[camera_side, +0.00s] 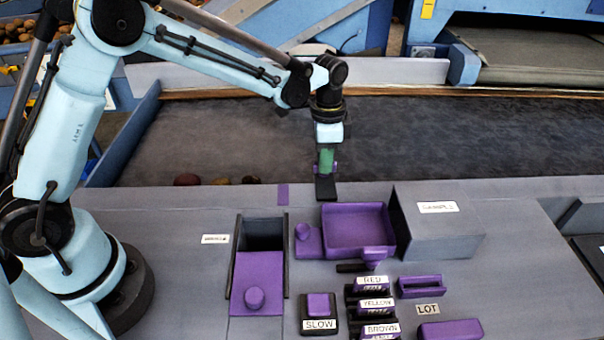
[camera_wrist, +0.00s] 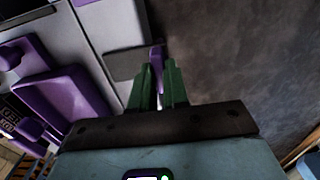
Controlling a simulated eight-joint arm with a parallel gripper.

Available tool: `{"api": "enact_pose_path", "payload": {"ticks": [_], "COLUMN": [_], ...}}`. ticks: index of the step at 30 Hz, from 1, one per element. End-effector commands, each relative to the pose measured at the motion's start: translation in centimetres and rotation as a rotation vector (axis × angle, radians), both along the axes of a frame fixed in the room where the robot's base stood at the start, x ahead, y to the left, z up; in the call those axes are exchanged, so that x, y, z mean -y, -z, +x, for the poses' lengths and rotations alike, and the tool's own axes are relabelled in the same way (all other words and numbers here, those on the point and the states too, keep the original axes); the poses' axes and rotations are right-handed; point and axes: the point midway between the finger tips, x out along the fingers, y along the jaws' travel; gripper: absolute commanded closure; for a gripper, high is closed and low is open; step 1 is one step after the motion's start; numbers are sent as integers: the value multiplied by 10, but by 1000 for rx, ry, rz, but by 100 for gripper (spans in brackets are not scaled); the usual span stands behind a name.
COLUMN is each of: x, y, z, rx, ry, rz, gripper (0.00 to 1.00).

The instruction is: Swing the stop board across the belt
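My gripper (camera_side: 326,172) points down at the near edge of the belt (camera_side: 230,140), with green fingers. A narrow purple upright piece (camera_wrist: 157,68) sits between the fingertips in the wrist view and fills most of the gap there. Whether the fingers press on it is not clear. A dark flat plate (camera_side: 326,190) lies by the fingertips on the near ledge, and it also shows in the wrist view (camera_wrist: 125,63). No part is labelled as the stop board.
On the grey panel are a purple tray (camera_side: 358,205), a grey box (camera_side: 440,235), a bin with a purple sliding lid (camera_side: 257,275), a SLOW button (camera_side: 319,305) and purple colour-labelled blocks (camera_side: 377,305). Several potatoes (camera_side: 187,180) lie at the belt's near left.

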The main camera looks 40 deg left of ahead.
Motion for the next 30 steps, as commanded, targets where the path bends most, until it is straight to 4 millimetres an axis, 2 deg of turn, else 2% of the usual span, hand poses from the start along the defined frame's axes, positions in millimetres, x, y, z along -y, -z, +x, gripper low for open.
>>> {"api": "enact_pose_path", "payload": {"ticks": [1, 3, 13, 30], "x": [0, 0, 0, 0], "y": [0, 0, 0, -1], "z": [0, 0, 0, 0], "rx": [1, 1, 1, 1], "ry": [0, 0, -51, -760], "rz": [1, 1, 1, 0], "gripper": [94, 100, 100, 100]}}
